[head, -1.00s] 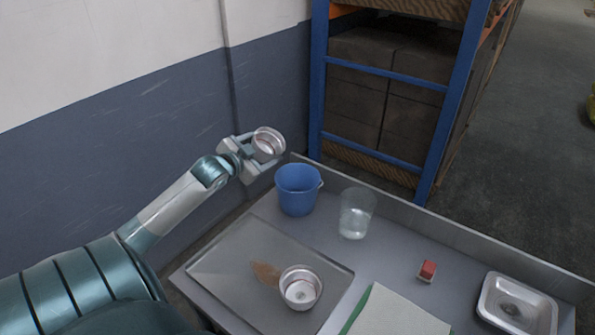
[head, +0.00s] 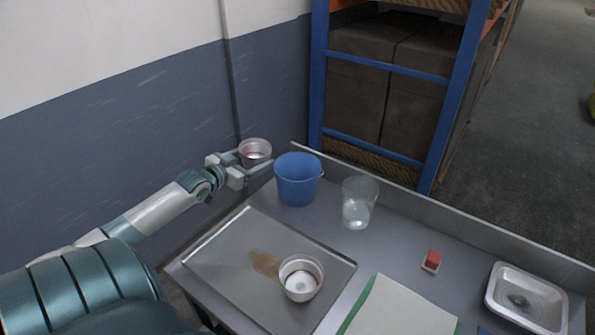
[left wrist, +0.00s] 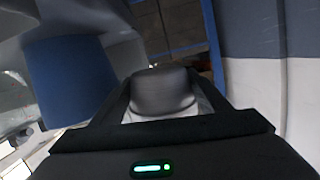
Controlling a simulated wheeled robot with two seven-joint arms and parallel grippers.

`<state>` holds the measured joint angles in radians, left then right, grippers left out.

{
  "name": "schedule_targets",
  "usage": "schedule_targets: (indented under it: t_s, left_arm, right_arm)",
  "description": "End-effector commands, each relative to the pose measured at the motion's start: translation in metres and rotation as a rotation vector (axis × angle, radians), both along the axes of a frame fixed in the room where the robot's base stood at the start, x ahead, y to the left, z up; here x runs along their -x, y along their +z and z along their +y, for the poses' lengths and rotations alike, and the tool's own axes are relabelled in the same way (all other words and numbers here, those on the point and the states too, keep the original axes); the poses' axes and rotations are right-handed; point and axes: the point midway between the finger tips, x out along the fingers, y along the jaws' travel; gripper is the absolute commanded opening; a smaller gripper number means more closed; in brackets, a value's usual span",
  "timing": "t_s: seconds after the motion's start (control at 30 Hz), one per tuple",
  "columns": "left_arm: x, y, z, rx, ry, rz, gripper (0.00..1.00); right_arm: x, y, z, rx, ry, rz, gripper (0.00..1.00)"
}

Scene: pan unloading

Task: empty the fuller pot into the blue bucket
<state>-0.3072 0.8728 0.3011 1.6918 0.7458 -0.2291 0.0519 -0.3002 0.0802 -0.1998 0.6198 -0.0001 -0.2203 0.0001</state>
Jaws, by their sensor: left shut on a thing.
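My left gripper (head: 246,168) is shut on a small metal pot (head: 255,149), held in the air to the left of the blue bucket and a little higher than its rim. The held pot looks nearly upright and its reddish inside shows in part. It also shows between the fingers in the left wrist view (left wrist: 163,92). The blue bucket (head: 297,182) stands at the table's back left corner; it shows at left in the left wrist view (left wrist: 70,80). A second metal pot (head: 301,279) with pale contents stands on the metal tray. My right gripper is out of view.
The metal tray (head: 225,255) has a brown stain beside the second pot. A clear beaker (head: 358,203) stands right of the bucket. A red sponge-like block (head: 432,260), a pale green-edged cloth (head: 400,308) and a metal dish (head: 525,298) lie farther right.

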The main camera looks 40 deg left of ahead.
Motion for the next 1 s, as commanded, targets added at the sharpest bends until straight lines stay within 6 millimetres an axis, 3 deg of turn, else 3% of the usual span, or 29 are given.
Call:
schedule_targets:
  t_s: [0.27,1.0]
  left_arm:
    - [0.0021,-0.0058,0.0066,0.094,0.000,-0.033,0.43]
    - [0.0023,-0.0051,0.0070,0.107,0.001,-0.037,0.43]
  right_arm:
    - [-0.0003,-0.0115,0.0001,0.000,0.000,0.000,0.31]
    - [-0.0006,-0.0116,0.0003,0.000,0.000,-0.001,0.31]
